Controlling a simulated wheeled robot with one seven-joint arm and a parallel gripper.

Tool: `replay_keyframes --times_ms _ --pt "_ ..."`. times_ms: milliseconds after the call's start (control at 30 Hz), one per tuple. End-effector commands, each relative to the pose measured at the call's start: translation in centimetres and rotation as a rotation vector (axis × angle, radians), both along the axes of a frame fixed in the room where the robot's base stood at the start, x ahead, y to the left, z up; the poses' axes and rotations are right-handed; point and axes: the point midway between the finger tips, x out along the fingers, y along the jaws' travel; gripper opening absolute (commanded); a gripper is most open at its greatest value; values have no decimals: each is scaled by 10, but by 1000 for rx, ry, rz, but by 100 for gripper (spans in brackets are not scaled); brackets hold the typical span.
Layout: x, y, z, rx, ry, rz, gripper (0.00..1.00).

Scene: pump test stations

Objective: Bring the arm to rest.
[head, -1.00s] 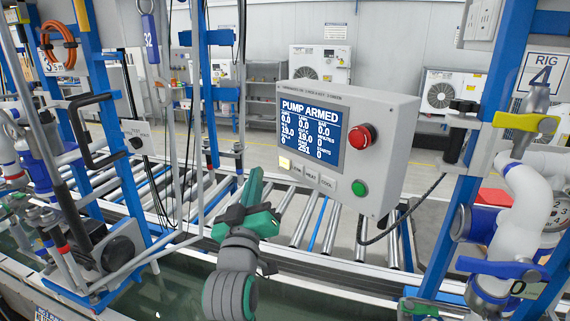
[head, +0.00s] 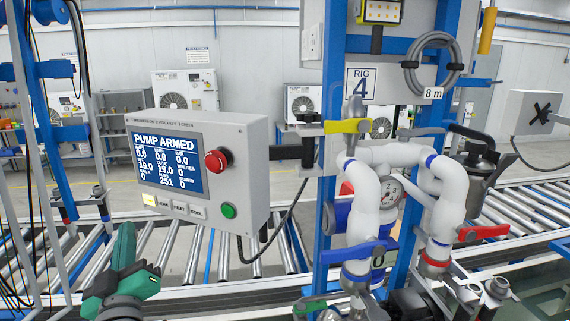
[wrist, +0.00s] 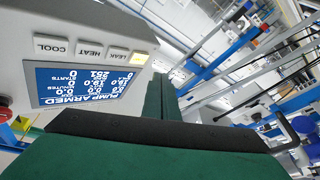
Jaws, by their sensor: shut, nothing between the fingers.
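My gripper (head: 126,232) is green and grey and points up at the lower left of the head view. Its fingers are shut with nothing between them. It stands in front of and below the left part of the control box (head: 254,140), apparently apart from it. In the wrist view the green fingers (wrist: 160,98) reach up from the dark gripper body, beside the upside-down box. The box's screen (head: 168,160) reads PUMP ARMED. The rest of my arm is mostly below the head view.
The box has a red knob (head: 217,161), a green button (head: 228,210) and a row of keys, with the yellow one (head: 149,200) lit. To the right stand the rig 4 post (head: 330,200) and white pipes (head: 367,200) with valves. A roller conveyor (head: 190,255) runs behind.

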Motion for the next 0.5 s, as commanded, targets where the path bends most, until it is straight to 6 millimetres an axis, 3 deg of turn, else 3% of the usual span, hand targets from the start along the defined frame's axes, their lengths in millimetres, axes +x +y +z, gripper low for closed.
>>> replay_keyframes --times_ms 33,267,500 --pt "3 -8 -21 -8 18 -7 0" --pt "6 -55 -113 -12 86 -34 0" --pt "-11 -111 -200 1 163 -67 0"
